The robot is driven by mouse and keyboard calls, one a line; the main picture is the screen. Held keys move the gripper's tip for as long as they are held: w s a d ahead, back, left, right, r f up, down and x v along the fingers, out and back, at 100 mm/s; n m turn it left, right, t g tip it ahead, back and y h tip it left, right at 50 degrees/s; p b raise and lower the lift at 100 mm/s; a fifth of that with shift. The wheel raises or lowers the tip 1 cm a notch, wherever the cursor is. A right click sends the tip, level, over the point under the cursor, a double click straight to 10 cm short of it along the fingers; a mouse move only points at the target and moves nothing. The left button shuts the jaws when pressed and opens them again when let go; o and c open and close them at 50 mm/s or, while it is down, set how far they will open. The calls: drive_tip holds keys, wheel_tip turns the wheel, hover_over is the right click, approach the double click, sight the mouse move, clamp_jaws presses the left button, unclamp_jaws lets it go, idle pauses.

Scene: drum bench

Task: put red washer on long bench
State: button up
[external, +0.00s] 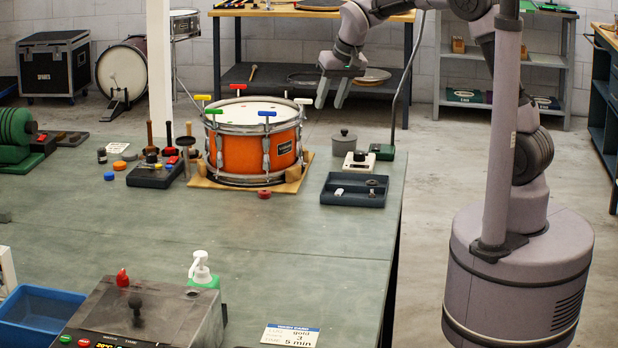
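My gripper (331,106) is in the air to the right of the drum, above the bench's far right part. Its two fingers point down and stand apart, with nothing seen between them. It is well up and to the right of the red piece.
The drum stands on a wooden board (200,184) with colored T-shaped keys around its rim. A dark tray (340,199) with small parts, a white device (359,161) and a grey lidded pot (343,142) stand to its right. The bench's middle is clear. A blue bin (40,312) is at front left.

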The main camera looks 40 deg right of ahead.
drive_tip(key=s+d+r, duration=0.5)
drive_tip(key=s, duration=0.4)
drive_tip(key=s+d+f+m, duration=0.1)
drive_tip(key=s, duration=0.9)
drive_tip(key=s+d+f+m+t+y, duration=0.1)
drive_tip(key=s+d+f, duration=0.1)
drive_tip(key=s, duration=0.9)
drive_tip(key=shift+f+y, duration=0.2)
drive_tip(key=shift+y, duration=0.1)
drive_tip(key=shift+o, duration=0.3)
drive_tip(key=shift+d, duration=0.1)
